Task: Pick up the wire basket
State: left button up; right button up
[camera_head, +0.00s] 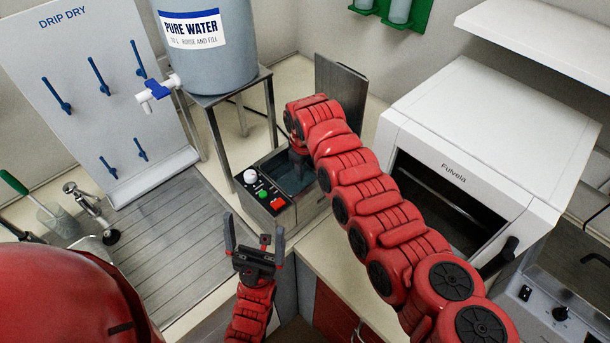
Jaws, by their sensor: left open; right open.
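I cannot make out the wire basket; the steel bath (277,190) has an open top with dark liquid inside, and my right arm covers part of it. My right gripper (299,163) points down at the bath's opening. Its fingers are mostly hidden by the wrist; it is open, and I cannot see anything between them. My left gripper (254,226) is open and empty, fingers pointing up the picture, in front of the bath's control panel with its white knob and green and red buttons.
A ribbed draining board (175,240) lies left of the bath, below a drip-dry peg board (95,90). A pure water tank (210,60) on a metal stand (238,95) rises behind. A white oven (480,140) with its front open stands right.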

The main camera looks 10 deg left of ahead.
jog(key=shift+f, duration=0.15)
jog(key=shift+c, duration=0.2)
grip_shut()
dwell(1.2)
